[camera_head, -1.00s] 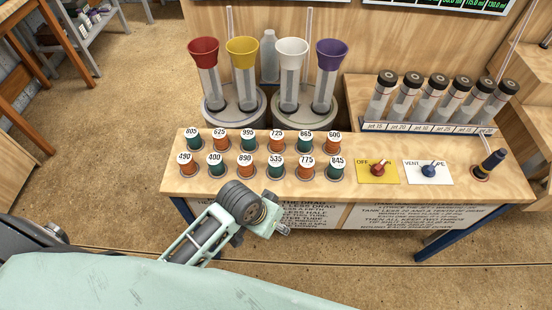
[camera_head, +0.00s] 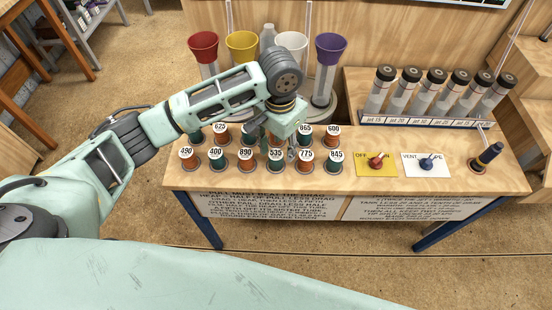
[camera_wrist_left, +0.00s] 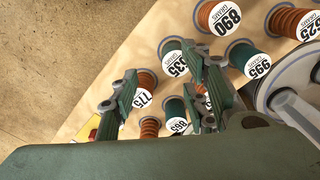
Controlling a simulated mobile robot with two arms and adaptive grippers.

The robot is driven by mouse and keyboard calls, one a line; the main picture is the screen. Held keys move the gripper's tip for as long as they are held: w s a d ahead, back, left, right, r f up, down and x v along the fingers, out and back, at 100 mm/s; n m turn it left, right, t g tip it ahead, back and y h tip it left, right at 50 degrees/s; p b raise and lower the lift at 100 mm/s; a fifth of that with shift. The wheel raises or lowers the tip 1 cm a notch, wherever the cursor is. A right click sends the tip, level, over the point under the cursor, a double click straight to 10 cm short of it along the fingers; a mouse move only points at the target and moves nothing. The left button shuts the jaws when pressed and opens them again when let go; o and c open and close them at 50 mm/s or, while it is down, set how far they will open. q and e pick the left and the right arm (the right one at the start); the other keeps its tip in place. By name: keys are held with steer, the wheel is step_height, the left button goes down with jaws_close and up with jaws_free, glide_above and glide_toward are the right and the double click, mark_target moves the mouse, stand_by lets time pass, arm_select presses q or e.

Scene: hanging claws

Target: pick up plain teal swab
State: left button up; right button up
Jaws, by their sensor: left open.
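Teal and orange spool-like pieces with white numbered tops stand in two rows on the wooden bench. Teal ones include 400 (camera_head: 216,165), 535 (camera_head: 276,166), 845 (camera_head: 336,168) and 865 (camera_head: 304,143). I cannot make out which is the plain teal swab, as every teal top I can read has a number. My left gripper (camera_head: 291,151) hangs over the middle of the rows, hiding some back-row pieces. In the left wrist view its fingers (camera_wrist_left: 163,103) are apart, with 775 (camera_wrist_left: 143,96) and 535 (camera_wrist_left: 174,62) showing near or between them. My right gripper is not in view.
Red (camera_head: 203,41), yellow (camera_head: 242,42), white and purple (camera_head: 330,43) funnels stand behind the rows. A rack of black-capped tubes (camera_head: 435,92) is back right. Red (camera_head: 376,161) and blue (camera_head: 427,163) knobs and a dark handle (camera_head: 489,155) are on the right.

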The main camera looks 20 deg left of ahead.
mark_target(278, 156)
arm_select(q)
steer(key=shift+w+a+r, duration=0.25)
steer(key=shift+a, duration=0.2)
steer(key=shift+a+f, duration=0.1)
steer(key=shift+f, duration=0.1)
steer(key=f, duration=0.2)
steer(key=f+p, duration=0.1)
steer(key=f, duration=0.3)
steer(key=shift+w+f+p, duration=0.2)
steer(key=shift+w+p, duration=0.1)
steer(key=shift+p, duration=0.05)
steer(key=shift+f, duration=0.35)
steer(key=shift+c, duration=0.2)
steer(key=c, duration=0.8)
steer(key=shift+c, duration=0.2)
steer(key=shift+r, duration=0.1)
